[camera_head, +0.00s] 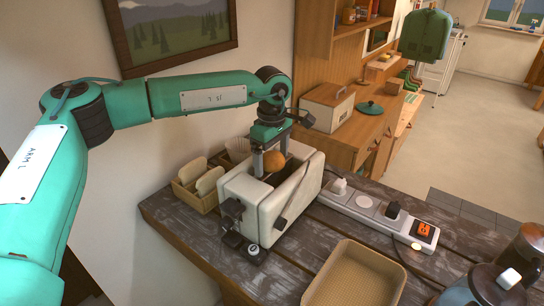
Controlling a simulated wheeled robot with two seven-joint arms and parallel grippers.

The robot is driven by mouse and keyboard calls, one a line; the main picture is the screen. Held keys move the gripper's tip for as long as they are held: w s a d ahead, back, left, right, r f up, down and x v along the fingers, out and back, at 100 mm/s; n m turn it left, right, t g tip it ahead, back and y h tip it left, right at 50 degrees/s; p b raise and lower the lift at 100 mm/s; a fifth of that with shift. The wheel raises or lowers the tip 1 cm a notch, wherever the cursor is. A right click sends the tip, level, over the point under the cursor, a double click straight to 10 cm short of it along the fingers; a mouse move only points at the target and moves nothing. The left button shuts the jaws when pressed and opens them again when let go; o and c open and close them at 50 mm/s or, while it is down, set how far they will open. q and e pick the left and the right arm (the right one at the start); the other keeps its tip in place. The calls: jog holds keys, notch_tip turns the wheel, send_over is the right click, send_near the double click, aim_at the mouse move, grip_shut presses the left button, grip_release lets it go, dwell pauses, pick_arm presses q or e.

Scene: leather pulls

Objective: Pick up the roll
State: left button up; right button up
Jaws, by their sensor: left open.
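The roll (274,161) is round and golden brown. It shows at the top of a white toaster (246,205), by the toaster's long slot. My left gripper (271,158) points down over the toaster with its fingers apart. The roll shows between the fingers, partly covered by them. I cannot tell whether either finger touches it, or what the roll rests on. My right gripper is out of view.
A wicker basket with bread slices (209,181) stands left of the toaster. A white power strip (370,211) lies to the right. An empty woven tray (357,277) is in front. Dark appliances (527,247) stand at the right edge. A wooden bread box (327,106) is behind.

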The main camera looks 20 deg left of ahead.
pick_arm(q)
jog(key=c, duration=0.9)
jog(key=shift+o, duration=0.2)
jog(key=shift+r, duration=0.15)
